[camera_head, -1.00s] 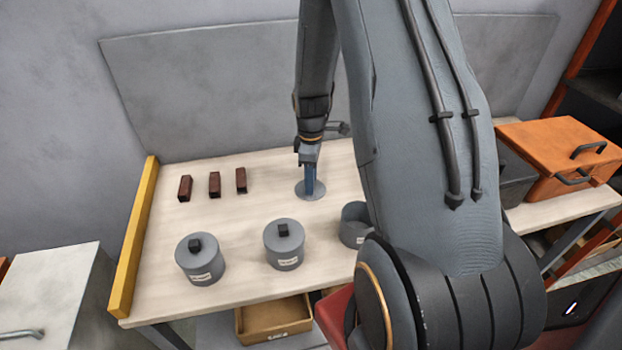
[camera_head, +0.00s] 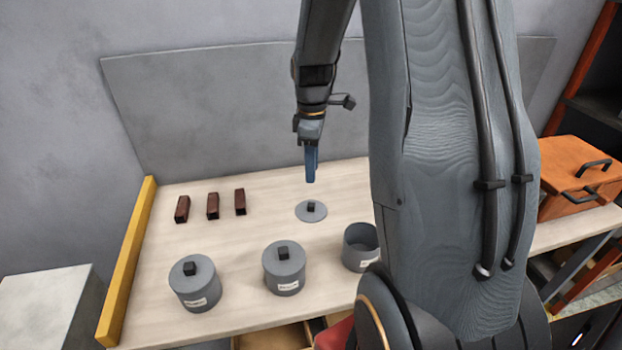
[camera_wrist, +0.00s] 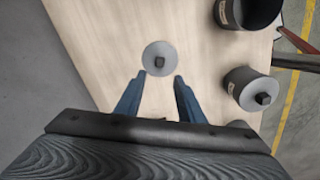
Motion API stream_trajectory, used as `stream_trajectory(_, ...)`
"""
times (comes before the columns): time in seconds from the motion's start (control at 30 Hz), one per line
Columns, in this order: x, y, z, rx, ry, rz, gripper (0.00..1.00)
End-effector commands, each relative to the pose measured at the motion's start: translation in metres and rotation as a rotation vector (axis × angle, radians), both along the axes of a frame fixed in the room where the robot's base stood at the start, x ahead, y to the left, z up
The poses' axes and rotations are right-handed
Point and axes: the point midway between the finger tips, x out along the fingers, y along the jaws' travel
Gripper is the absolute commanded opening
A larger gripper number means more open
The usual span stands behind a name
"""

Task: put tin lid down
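The tin lid (camera_head: 302,214), a grey disc with a dark square knob, lies flat on the pale workbench. It also shows in the wrist view (camera_wrist: 151,52), beyond my fingertips. My gripper (camera_head: 311,180) is above the lid and apart from it. In the wrist view my gripper's two blue fingers (camera_wrist: 157,76) stand apart with nothing between them. An open tin (camera_head: 352,262) without a lid stands to the right of the lid, partly behind my arm.
Two lidded tins, left (camera_head: 198,296) and middle (camera_head: 289,281), stand at the bench's front. Several dark red-brown blocks (camera_head: 213,206) lie at the back left. A yellow rail (camera_head: 127,265) edges the left side. An orange toolbox (camera_head: 572,165) is at the right.

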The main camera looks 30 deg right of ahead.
Motion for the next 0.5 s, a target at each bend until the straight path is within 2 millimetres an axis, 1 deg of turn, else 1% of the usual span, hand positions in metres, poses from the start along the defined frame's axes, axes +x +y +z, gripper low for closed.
stream_trajectory(0.07, -0.002, 0.004, 0.004, 0.0, -0.002, -0.014, 0.35)
stream_trajectory(0.13, -0.008, 0.014, 0.007, -0.002, -0.005, -0.055, 0.35)
stream_trajectory(0.17, -0.012, 0.021, 0.009, -0.002, -0.009, -0.083, 0.35)
stream_trajectory(0.23, -0.026, 0.041, 0.012, -0.003, -0.018, -0.174, 0.35)
stream_trajectory(0.3, -0.045, 0.065, 0.016, -0.001, -0.031, -0.29, 0.35)
stream_trajectory(0.37, -0.063, 0.085, 0.017, 0.002, -0.042, -0.397, 0.35)
stream_trajectory(0.4, -0.075, 0.097, 0.018, 0.005, -0.048, -0.468, 0.35)
stream_trajectory(0.5, -0.105, 0.121, 0.019, 0.016, -0.063, -0.631, 0.35)
